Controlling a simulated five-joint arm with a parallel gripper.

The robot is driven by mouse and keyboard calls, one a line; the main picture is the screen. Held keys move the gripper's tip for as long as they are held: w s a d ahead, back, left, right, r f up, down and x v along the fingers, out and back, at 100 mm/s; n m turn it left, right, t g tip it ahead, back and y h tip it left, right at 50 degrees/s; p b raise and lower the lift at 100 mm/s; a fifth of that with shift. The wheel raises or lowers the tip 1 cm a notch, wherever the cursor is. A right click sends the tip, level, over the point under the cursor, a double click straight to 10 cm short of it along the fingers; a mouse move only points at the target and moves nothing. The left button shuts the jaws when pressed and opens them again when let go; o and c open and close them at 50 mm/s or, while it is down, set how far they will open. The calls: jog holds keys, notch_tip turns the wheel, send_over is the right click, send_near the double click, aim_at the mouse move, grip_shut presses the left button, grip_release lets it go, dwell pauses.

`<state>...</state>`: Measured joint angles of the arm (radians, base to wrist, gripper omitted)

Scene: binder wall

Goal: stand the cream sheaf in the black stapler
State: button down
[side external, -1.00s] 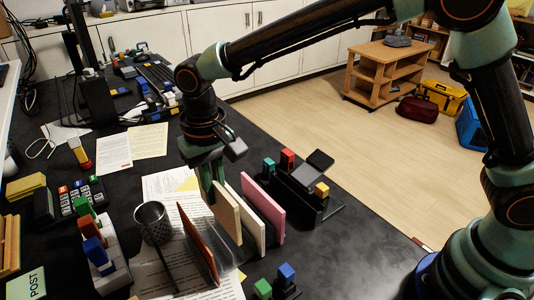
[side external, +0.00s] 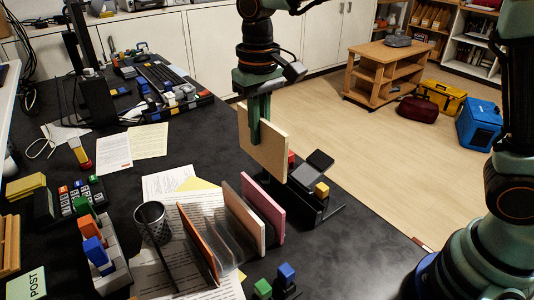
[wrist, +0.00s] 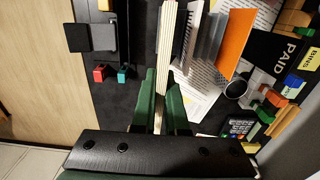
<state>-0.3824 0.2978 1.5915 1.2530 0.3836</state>
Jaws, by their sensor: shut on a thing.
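My gripper (side external: 260,120) is shut on the cream sheaf (side external: 274,150), a flat upright board held above the desk. In the wrist view the sheaf (wrist: 166,45) shows edge-on between the green fingers (wrist: 160,95). What I take for the black stapler (side external: 306,200) stands on the desk below and right of the sheaf, with a dark tilted plate and red and yellow blocks. The sheaf hides part of its far end. In the wrist view the stapler's dark plate (wrist: 98,38) and red and teal blocks lie left of the sheaf. The sheaf is apart from the desk.
A pink board (side external: 264,208), a pale peach board (side external: 244,217) and an orange board (side external: 198,243) stand upright with clear dividers, left of the stapler. A mesh cup (side external: 152,220) stands further left. Blue and green blocks are at the front. Desk right of the stapler is clear.

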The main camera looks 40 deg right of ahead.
jog(key=s+d+f, duration=0.1)
jog(key=d+f, duration=0.2)
jog(key=d, duration=0.5)
jog(key=shift+s+d+f, duration=0.35)
jog(key=shift+s+d, duration=0.05)
jog(key=shift+f, duration=2.8)
jog(key=shift+f, duration=0.45)
jog(key=shift+f, duration=0.6)
jog(key=shift+f, duration=0.3)
jog(key=shift+f, duration=0.25)
jog(key=shift+f, duration=0.15)
